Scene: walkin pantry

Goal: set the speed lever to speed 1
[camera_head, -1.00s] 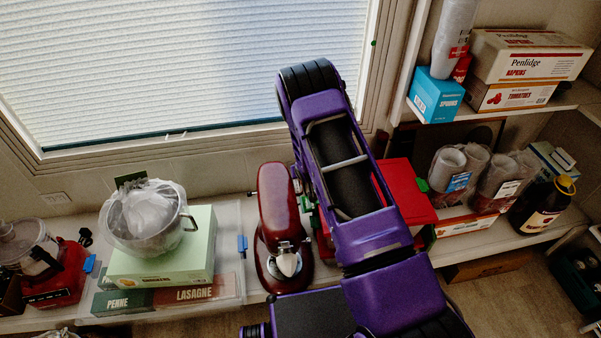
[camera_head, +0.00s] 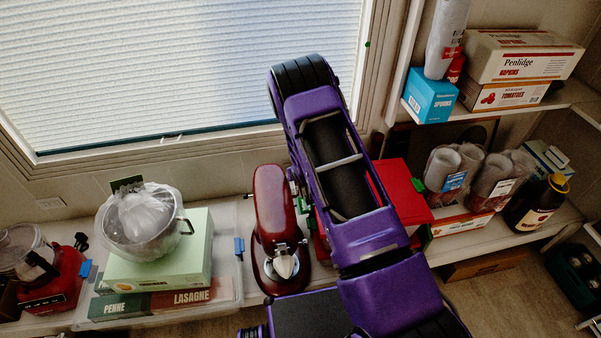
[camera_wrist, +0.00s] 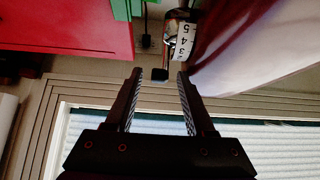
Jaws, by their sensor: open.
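The red stand mixer (camera_head: 274,205) stands on the counter, just left of my arm in the head view. In the wrist view its glossy red body (camera_wrist: 235,40) fills the upper right. A silver collar on it carries a white speed scale (camera_wrist: 184,42) with 3, 4 and 5 readable. A small lever with a black knob (camera_wrist: 160,74) shows beside the scale. My gripper (camera_wrist: 160,80) is open, its two fingers on either side of the knob in the picture. I cannot tell whether a finger touches it. In the head view my arm hides the gripper.
A red box (camera_head: 401,190) stands right of my arm. A green box (camera_head: 160,255) with a steel bowl (camera_head: 145,228) is left of the mixer. A window (camera_head: 180,70) is behind. Shelves on the right hold boxes and stacked cups (camera_head: 451,167).

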